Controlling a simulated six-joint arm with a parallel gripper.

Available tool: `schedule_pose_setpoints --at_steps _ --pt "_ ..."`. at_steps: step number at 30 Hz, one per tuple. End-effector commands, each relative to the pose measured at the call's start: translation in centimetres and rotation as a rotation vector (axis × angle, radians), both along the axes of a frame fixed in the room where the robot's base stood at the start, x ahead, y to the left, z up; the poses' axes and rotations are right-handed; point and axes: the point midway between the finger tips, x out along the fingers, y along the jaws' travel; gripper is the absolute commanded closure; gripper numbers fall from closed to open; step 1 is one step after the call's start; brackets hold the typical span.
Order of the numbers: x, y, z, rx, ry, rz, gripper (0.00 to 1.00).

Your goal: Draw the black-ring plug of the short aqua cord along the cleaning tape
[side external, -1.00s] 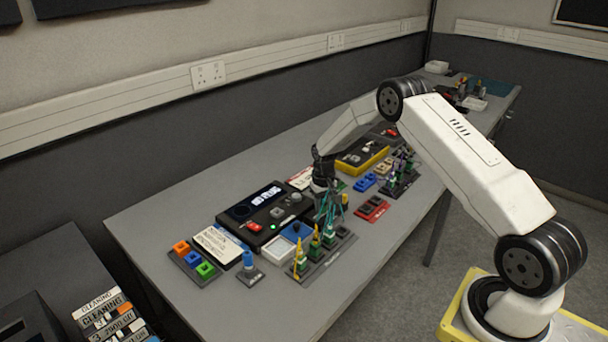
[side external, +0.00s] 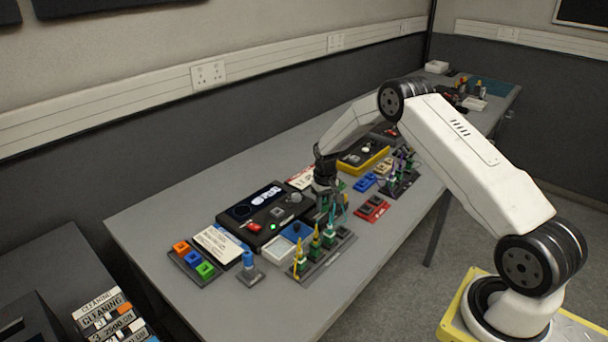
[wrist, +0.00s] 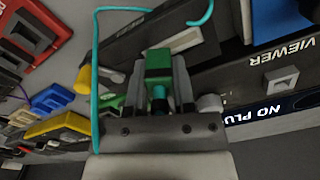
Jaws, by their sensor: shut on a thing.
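My gripper (wrist: 158,88) is shut on a green plug (wrist: 158,64) with an aqua cord (wrist: 97,85) that loops out to the left and top in the wrist view. In the side view my gripper (side external: 328,192) is over the bench, just behind the rack (side external: 325,262) of upright plugs. I cannot surely pick out the cleaning tape.
A black viewer unit (side external: 262,215) with a lit screen stands left of my gripper. Bare bench (side external: 165,215) lies at the left.

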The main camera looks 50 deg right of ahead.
Motion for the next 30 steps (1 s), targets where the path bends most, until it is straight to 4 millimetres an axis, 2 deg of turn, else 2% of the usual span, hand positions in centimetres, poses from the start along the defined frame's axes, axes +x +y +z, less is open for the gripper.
schedule_pose_setpoints --at_steps 23,30 --pt "-0.17 -0.65 -0.19 0.001 0.004 0.0 1.0" --pt "-0.11 -0.65 0.3 0.0 0.003 0.0 1.0"
